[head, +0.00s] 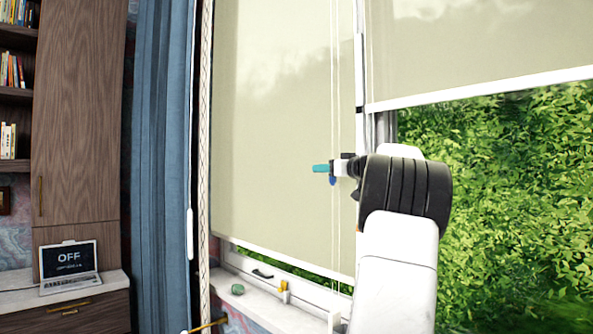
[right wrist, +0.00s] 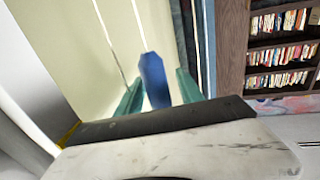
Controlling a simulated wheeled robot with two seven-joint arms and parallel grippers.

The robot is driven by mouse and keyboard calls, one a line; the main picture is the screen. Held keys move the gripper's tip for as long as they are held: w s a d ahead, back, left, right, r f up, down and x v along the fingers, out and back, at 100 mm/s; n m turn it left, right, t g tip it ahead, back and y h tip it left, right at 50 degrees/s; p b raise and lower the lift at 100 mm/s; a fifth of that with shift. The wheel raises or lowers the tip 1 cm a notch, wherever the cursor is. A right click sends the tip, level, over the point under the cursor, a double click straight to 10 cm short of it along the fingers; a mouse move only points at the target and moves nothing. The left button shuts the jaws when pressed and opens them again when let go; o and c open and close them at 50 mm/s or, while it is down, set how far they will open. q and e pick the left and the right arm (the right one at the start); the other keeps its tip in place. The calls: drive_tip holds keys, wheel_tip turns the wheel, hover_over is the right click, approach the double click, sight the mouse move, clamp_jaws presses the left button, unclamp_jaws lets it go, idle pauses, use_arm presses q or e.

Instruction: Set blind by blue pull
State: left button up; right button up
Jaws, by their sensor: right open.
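The blue pull (head: 332,181) hangs on a thin cord in front of the left blind (head: 275,110). This blind is lowered almost to the sill, with a narrow strip of green below it. My right gripper (head: 321,168) is at the pull's height, its teal fingers pointing left. In the right wrist view the blue pull (right wrist: 153,82) shows between the two open teal fingers of the right gripper (right wrist: 159,78). I cannot tell whether a finger touches it. The pull's upper part is partly hidden by the gripper in the head view. My left gripper is out of view.
The right blind (head: 480,45) is raised higher, with green foliage below it. A blue curtain (head: 162,150) hangs at the left. A laptop (head: 68,268) reading "OFF" stands on a cabinet. A small green object (head: 237,289) sits on the window sill (head: 262,302).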

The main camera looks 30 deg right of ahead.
clamp_jaws()
idle(1.4)
